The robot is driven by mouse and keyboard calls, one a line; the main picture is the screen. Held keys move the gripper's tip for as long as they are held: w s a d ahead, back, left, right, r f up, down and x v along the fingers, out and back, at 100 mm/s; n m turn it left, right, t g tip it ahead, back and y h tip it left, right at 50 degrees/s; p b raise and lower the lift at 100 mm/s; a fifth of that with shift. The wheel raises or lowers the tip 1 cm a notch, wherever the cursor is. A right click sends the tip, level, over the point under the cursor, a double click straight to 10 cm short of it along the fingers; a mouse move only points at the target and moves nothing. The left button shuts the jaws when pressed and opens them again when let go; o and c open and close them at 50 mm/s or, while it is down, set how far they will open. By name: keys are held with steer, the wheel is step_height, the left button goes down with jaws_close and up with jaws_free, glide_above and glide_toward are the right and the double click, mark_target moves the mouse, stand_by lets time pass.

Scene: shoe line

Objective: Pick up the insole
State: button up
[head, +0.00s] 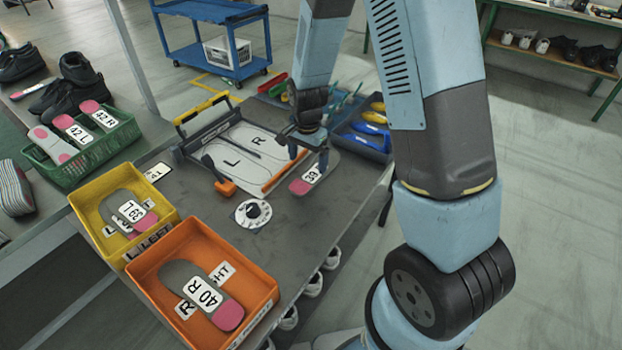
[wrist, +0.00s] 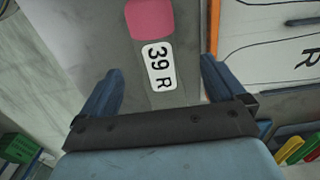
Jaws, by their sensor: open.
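A grey insole with a pink end (head: 300,187) and a white "39 R" label lies on the grey bench, at the right edge of the L/R board. In the wrist view the insole's label (wrist: 158,67) sits between my fingers, with the pink end beyond them. My gripper (head: 308,160) is open and pointed down over the insole; its two blue fingers (wrist: 160,72) stand on either side of it. The fingers partly hide the insole in the head view. I cannot tell how far above the bench the fingertips are.
The L/R board (head: 240,150) lies left of the insole, and a blue tool tray (head: 362,140) stands behind right. An orange bin (head: 262,292) and a yellow bin (head: 90,195) hold other insoles. A white dial (head: 253,214) and an orange-handled tool (head: 224,186) lie nearby.

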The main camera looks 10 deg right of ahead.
mark_target(310, 178)
steer(key=shift+d+f, duration=0.2)
steer(key=shift+f, duration=1.25)
steer(key=shift+d+f, duration=0.15)
steer(key=shift+f, duration=1.3)
steer(key=c, duration=1.1)
steer(key=shift+r, duration=0.1)
steer(key=shift+c, duration=0.2)
